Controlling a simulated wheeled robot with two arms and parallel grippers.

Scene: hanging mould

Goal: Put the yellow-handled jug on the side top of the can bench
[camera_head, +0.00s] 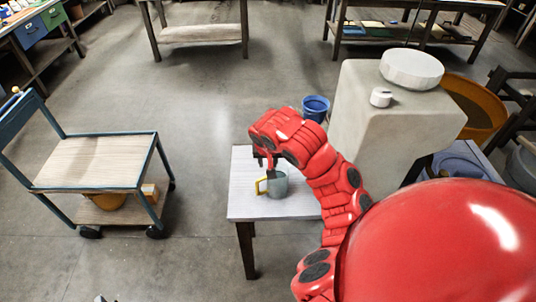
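The yellow-handled jug (278,186), grey-green with a yellow handle (261,186) on its left side, is upright at a small light-topped table (245,208). Whether its base touches the top is hard to tell. My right gripper (266,164) is at the jug's upper left, close above the handle. Its fingers are small and partly hidden by my red wrist, so I cannot see whether they are open or shut. My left gripper is not in view. I cannot tell which surface is the can bench.
A pale block (390,125) bearing a white round slab (411,69) and small white pot (381,97) stands right of the table. A blue bucket (315,107) is behind. A trolley (95,162) stands left, with clear floor between it and the table.

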